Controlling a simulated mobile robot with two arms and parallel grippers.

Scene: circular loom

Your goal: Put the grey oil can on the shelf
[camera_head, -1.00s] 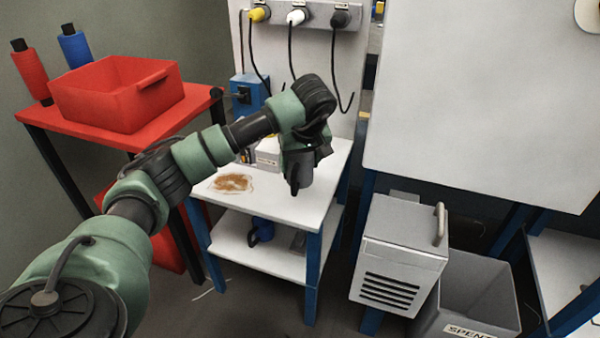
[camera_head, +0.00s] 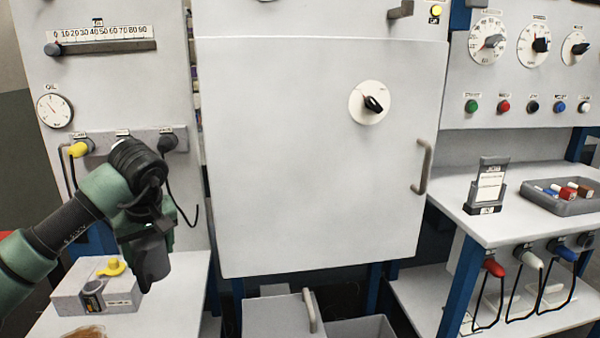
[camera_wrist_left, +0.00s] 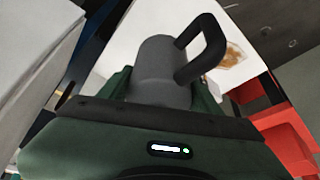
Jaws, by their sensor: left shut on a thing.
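My left gripper (camera_head: 145,222) is shut on the grey oil can (camera_head: 153,260), which hangs in front of the white left table, partly hidden by the gripper and wrist. In the left wrist view the can (camera_wrist_left: 157,66) is a grey cylinder with a dark loop handle (camera_wrist_left: 208,48), held between the green fingers (camera_wrist_left: 160,95). A white shelf surface (camera_head: 450,200) with blue posts stands at the right, and a lower shelf (camera_head: 420,300) lies beneath it. I cannot tell which surface is the task's shelf. My right gripper is not in view.
A grey block (camera_head: 68,298) with a yellow piece sits on the left table (camera_head: 180,305). A large white panel (camera_head: 310,190) with a knob and handle fills the middle. The right surface holds a sign stand (camera_head: 488,185) and a grey tray (camera_head: 555,200); plugs with cables hang below.

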